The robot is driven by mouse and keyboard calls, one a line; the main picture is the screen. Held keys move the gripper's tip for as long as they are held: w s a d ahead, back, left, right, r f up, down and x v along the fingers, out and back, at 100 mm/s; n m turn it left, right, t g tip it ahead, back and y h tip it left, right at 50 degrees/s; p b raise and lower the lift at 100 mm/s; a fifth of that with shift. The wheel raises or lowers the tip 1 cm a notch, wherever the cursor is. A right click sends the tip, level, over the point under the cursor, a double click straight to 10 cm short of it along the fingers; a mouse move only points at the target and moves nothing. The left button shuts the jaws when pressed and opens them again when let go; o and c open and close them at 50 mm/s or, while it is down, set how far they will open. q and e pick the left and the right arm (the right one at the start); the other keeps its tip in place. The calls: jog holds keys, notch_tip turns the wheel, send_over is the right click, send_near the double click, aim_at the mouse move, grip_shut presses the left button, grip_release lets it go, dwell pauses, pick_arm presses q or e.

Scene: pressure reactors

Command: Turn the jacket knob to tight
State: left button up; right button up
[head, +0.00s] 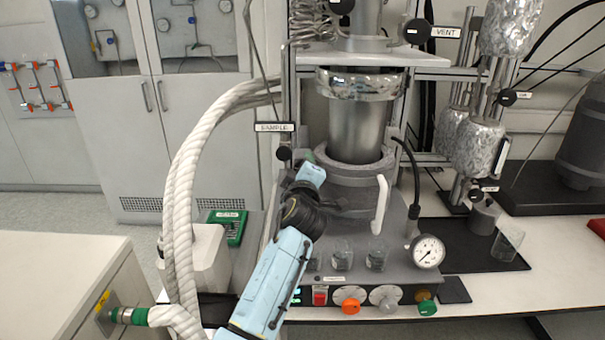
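The steel reactor vessel (357,130) stands upright in its frame, its lower part inside the grey jacket (362,180). A white handle (381,204) sticks up at the jacket's front right. I cannot make out a knob marked as the jacket's; the jacket's left side is partly hidden by my arm. My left arm, light blue with dark joints, comes up from the bottom left of centre to the jacket's left front. My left gripper (345,207) seems to be the dark grey part beside the jacket's front; its fingers are not clear. My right gripper is not in view.
Small glass beakers (342,256) stand on the reactor base, with a round gauge (428,251) to the right. A thick white hose (182,185) runs down the left.

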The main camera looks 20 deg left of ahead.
pick_arm(q)
jog(key=o, duration=1)
jog(key=shift+c, duration=0.2)
jog(key=shift+r+n+p, duration=0.1)
jog(key=shift+n+p, duration=0.7)
jog(key=shift+p, duration=0.05)
jog(key=n+p, duration=0.2)
jog(key=shift+n+p, duration=0.3)
jog(key=shift+p, duration=0.05)
jog(key=f+b+v, duration=0.1)
jog(key=b+v, duration=0.2)
jog(key=v, duration=1.1)
jog(key=s+f+m+g+h, duration=0.1)
jog(key=s+f+m+g, duration=0.1)
jog(key=f, duration=0.7)
jog(key=s+f+m+g+h+b, duration=0.1)
jog(key=f+m, duration=0.4)
jog(key=f, duration=0.5)
jog(key=s+f+m+g+h, duration=0.1)
jog(key=s+f+m+g, duration=0.2)
jog(key=f, duration=0.6)
jog(key=shift+s+d+f+m+h, duration=0.15)
jog(key=shift+f+m+h, duration=0.1)
jog(key=shift+m+h, duration=0.05)
